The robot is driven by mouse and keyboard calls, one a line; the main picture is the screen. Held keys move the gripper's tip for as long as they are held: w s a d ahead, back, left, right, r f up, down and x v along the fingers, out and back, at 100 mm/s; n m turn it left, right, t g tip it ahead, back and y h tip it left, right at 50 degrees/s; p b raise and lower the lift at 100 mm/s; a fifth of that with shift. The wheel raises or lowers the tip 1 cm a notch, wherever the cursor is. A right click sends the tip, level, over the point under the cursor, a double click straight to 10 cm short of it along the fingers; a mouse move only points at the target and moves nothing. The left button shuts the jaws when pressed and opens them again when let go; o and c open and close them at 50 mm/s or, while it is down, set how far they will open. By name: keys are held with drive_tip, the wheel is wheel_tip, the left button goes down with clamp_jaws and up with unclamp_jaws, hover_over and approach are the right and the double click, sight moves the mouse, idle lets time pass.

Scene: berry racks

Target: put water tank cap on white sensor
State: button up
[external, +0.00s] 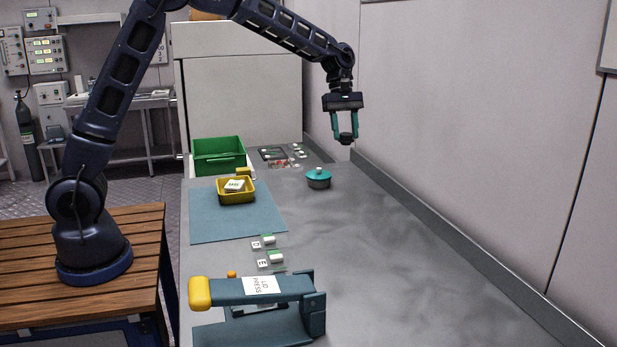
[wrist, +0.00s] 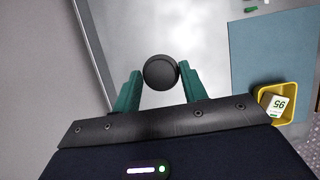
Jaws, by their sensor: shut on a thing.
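My gripper (external: 345,130) hangs above the far part of the grey counter, near the right wall. Its teal fingers are shut on a dark round cap (wrist: 160,72), which also shows as a small dark shape in the external view (external: 346,139). Nothing touches the cap from below. A round grey container with a teal top and a small white knob (external: 318,178) stands on the counter below and left of my gripper. White blocks (external: 269,240) (external: 276,258) lie by cards marked D and E. I cannot tell which white item is the sensor.
A yellow bin (external: 237,198) holding a white labelled box (external: 235,185) sits on a blue mat (external: 225,227). A green crate (external: 219,166) stands behind it. A lid press (external: 285,285) occupies the front. The counter's right side (external: 400,250) is clear.

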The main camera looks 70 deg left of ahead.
drive_tip(key=s+a+r, duration=0.3)
drive_tip(key=s+a, duration=1)
drive_tip(key=s, duration=0.1)
drive_tip(key=m, duration=0.2)
hover_over(234, 185)
drive_tip(key=a, duration=0.2)
drive_tip(key=shift+g, duration=0.3)
drive_tip(key=f, duration=1.9)
drive_tip(key=shift+w+f, duration=0.2)
drive_tip(key=shift+f, duration=0.15)
drive_tip(key=o, duration=0.7)
drive_tip(key=shift+o, duration=1.4)
drive_tip(key=v, duration=1.2)
